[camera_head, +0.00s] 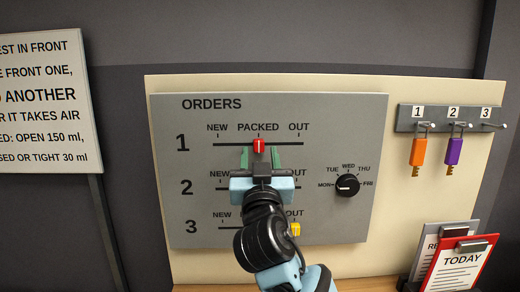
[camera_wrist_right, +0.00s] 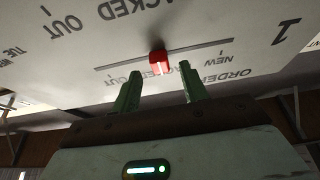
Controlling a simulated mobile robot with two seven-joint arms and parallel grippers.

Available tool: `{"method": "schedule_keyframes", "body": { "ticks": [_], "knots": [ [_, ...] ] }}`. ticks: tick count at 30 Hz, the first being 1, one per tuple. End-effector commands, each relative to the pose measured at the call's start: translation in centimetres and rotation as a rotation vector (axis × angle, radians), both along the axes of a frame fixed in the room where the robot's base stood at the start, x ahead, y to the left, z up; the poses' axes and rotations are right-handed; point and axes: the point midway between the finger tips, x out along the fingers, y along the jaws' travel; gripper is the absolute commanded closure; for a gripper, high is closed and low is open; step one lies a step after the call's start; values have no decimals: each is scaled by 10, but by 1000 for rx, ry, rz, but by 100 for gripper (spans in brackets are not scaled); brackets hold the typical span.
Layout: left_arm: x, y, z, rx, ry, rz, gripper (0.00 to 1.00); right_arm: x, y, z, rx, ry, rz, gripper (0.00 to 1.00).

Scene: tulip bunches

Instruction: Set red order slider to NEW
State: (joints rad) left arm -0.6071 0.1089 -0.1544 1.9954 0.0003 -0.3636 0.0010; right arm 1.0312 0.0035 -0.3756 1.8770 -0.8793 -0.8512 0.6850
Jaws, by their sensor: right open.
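The grey ORDERS panel (camera_head: 330,130) has three slider rows. The red slider (camera_head: 259,145) of row 1 stands at PACKED, midway between NEW and OUT. My right gripper (camera_head: 260,157) is open just below the red slider, in front of the panel. In the right wrist view the red slider (camera_wrist_right: 159,63) lies ahead, between the lines of the two open green fingers (camera_wrist_right: 160,85) and beyond their tips, apart from them. Row 2's slider is hidden behind my right gripper. My left gripper is not in view.
A yellow slider (camera_head: 295,229) sits at OUT in row 3. A black day dial (camera_head: 347,185) is on the panel's right. Orange (camera_head: 418,151) and purple (camera_head: 454,152) key tags hang on a rack further right. A red TODAY board (camera_head: 462,262) stands lower right.

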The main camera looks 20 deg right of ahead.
Motion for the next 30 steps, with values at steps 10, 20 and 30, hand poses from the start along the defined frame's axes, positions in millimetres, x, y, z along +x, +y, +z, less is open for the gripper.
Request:
{"method": "schedule_keyframes", "body": {
  "ticks": [10, 20, 30],
  "knots": [
    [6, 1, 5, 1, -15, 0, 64, 18, -5, 7, 1, 0, 2, 56],
    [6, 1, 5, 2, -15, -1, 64, 17, -5, 7, 1, 1, 1, 75],
    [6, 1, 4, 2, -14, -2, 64, 17, -5, 7, 1, 1, 1, 100]
  ]
}}
